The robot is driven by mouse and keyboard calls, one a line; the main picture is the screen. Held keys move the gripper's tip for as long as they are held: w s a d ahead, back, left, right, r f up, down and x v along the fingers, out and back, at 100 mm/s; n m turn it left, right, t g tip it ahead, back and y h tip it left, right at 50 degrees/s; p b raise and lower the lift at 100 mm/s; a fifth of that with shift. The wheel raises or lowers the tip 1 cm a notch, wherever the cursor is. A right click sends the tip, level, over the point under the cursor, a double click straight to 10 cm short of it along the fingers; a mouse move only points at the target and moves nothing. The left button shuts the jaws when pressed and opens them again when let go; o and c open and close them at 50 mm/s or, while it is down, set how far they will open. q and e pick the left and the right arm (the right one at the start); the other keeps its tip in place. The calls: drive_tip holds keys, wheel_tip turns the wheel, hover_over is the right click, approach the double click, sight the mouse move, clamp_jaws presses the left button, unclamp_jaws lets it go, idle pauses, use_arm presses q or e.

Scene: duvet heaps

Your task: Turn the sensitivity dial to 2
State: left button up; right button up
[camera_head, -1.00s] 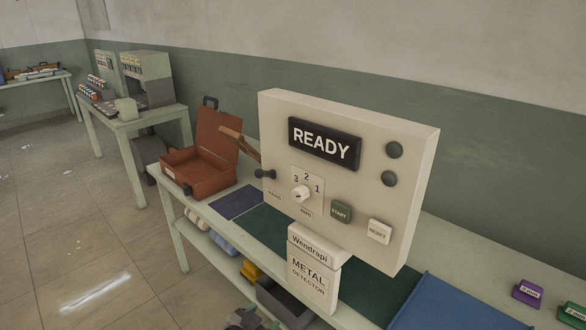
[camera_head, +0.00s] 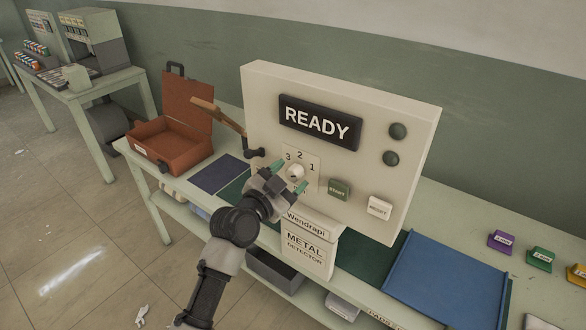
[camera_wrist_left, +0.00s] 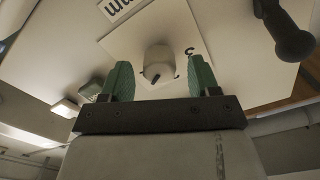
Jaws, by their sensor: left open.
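The sensitivity dial (camera_head: 296,172) is a small white knob on the front of the cream metal detector panel (camera_head: 225,115). My left gripper (camera_head: 289,177) is open in front of the dial. In the left wrist view the dial (camera_wrist_left: 158,60) sits between and just beyond the two green fingertips (camera_wrist_left: 161,80), with gaps on both sides. A dark mark shows on the knob, but I cannot tell which number it points to. My right gripper is not in view.
A START button (camera_head: 339,189) and a RESET button (camera_head: 379,207) are right of the dial. A dark lever (camera_head: 254,152) is left of it. The READY display (camera_head: 319,123) is above. An open brown case (camera_head: 172,140) and a blue tray (camera_head: 447,280) lie on the table.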

use_arm(q)
drive_tip(key=shift+x, duration=0.95)
drive_tip(key=c, duration=0.9)
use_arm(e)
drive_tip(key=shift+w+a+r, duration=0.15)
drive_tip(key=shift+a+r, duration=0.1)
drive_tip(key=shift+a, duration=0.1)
